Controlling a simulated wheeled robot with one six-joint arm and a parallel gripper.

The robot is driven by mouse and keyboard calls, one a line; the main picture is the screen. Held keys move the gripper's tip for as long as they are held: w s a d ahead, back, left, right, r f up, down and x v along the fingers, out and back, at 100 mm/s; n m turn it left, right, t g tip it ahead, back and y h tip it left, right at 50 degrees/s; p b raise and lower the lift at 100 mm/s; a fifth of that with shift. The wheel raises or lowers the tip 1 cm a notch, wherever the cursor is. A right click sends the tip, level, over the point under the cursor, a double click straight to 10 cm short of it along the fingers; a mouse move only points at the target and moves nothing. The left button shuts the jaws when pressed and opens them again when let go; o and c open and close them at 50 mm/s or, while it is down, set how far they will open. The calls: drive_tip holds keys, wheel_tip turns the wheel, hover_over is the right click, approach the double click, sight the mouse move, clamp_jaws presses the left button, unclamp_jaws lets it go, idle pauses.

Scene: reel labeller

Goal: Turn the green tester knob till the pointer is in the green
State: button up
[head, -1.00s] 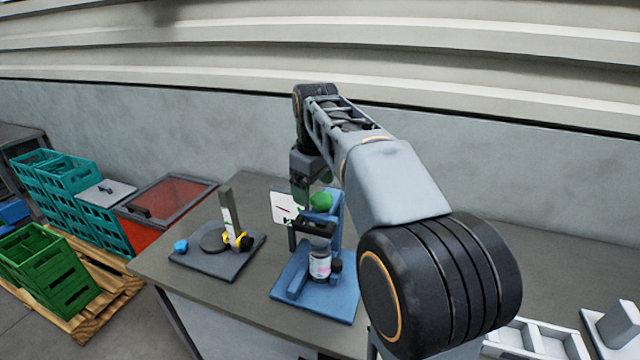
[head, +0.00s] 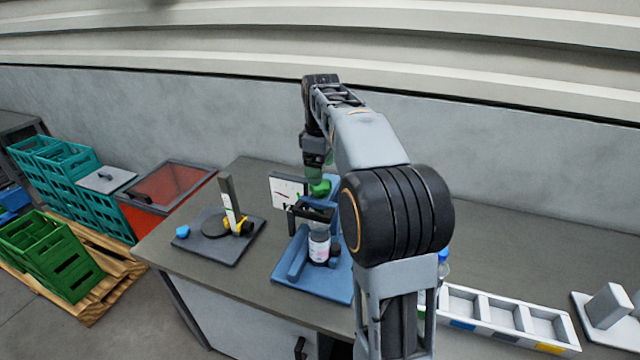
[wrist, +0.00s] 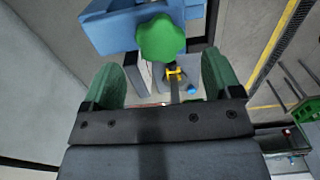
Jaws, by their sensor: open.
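The green tester knob (head: 320,187) sits high on the blue tester stand (head: 312,283). In the wrist view the lobed knob (wrist: 162,40) lies ahead of my gripper (wrist: 160,62), roughly centred between the two green fingers, which are apart and do not appear to touch it. In the head view my gripper (head: 314,162) is just above and behind the knob, partly hidden by my arm. A white dial panel (head: 287,188) stands left of the knob. Its pointer is too small to read against the coloured zones.
A labelled bottle (head: 319,246) stands in the tester. A white compartment tray (head: 505,318) lies right. Bare bench lies behind the tray.

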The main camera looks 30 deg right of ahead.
sight(321, 191)
drive_tip(key=shift+f, duration=2.3)
drive_tip(key=c, duration=0.9)
